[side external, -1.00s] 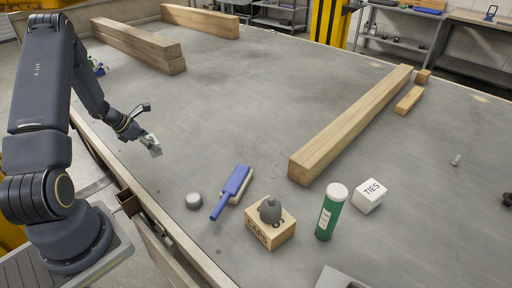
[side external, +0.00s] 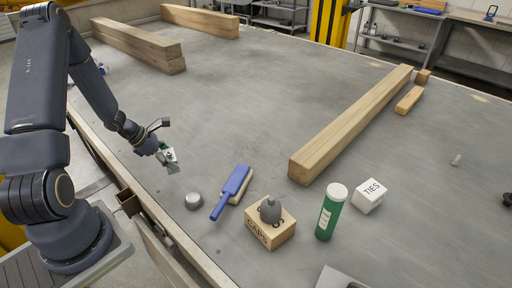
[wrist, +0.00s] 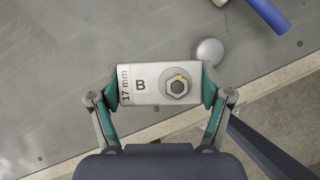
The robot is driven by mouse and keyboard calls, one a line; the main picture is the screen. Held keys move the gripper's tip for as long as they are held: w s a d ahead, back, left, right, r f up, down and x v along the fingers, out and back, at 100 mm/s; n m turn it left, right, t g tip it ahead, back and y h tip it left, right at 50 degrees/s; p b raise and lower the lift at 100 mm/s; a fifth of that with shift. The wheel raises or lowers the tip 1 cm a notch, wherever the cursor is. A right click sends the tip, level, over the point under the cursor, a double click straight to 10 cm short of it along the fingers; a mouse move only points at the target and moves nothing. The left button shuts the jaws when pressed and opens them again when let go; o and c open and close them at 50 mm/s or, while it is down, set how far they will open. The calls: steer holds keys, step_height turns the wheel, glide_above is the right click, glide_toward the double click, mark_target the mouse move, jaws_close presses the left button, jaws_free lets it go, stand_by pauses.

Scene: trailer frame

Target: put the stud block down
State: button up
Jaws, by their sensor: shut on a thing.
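The stud block (wrist: 147,84) is a light grey block marked "17 mm" and "B", with a hex nut and stud on its face. In the wrist view my gripper (wrist: 160,86) is shut on it, one finger at each end. In the side external view my gripper (side external: 168,156) holds the block (side external: 171,166) over the near left part of the grey table (side external: 250,90). I cannot tell how high the block is above the surface.
A round grey puck (side external: 194,201) lies just right of the gripper, also in the wrist view (wrist: 209,51). A blue-handled brush (side external: 232,190), a caps box (side external: 270,234) with a grey object on it, a green tube (side external: 331,212) and a ties box (side external: 369,195) stand further right. Timber beams (side external: 350,125) lie beyond.

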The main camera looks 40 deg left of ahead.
steer(key=w+a+f, duration=0.1)
steer(key=w+f, duration=0.1)
steer(key=w+a+f, duration=0.1)
steer(key=w+f, duration=0.2)
steer(key=w+a+f, duration=0.2)
steer(key=shift+w+f, duration=0.25)
steer(key=shift+w, duration=0.15)
steer(key=shift+w+a+f, duration=0.1)
steer(key=shift+f, duration=1.5)
steer(key=o, duration=1.5)
steer(key=shift+f, duration=0.15)
steer(key=v, duration=1.2)
